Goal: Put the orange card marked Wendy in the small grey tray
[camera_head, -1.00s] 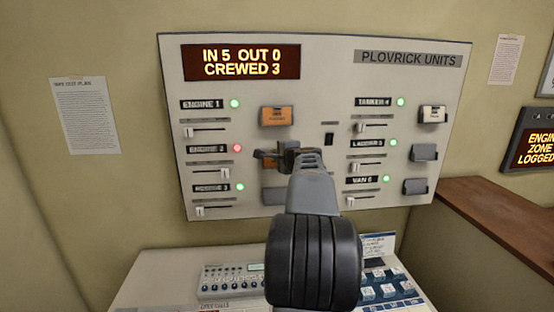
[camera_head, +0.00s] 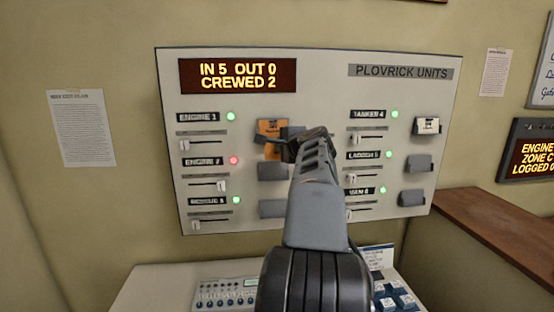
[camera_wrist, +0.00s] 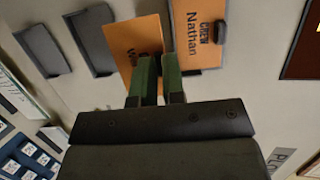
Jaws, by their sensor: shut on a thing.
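My gripper (camera_head: 287,140) is shut on an orange card, also seen between the green fingers (camera_wrist: 160,70) in the wrist view. The held card (camera_wrist: 127,42) is tilted and partly hidden by the fingers; its lettering begins with "W". In the head view a bit of this card (camera_head: 271,152) shows left of my gripper, in front of the wall panel. Another orange card marked Nathan (camera_wrist: 193,50) sits in the Engine 1 holder and shows in the head view (camera_head: 268,127).
The panel (camera_head: 330,75) bears sliders, lamps and grey holders. The Engine 2 holder (camera_head: 272,171) and the holder below (camera_head: 272,208) are empty. A white card (camera_head: 428,125) sits at Tanker 4. A desk with a keypad (camera_head: 225,295) lies below; a brown ledge (camera_head: 490,215) is at right.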

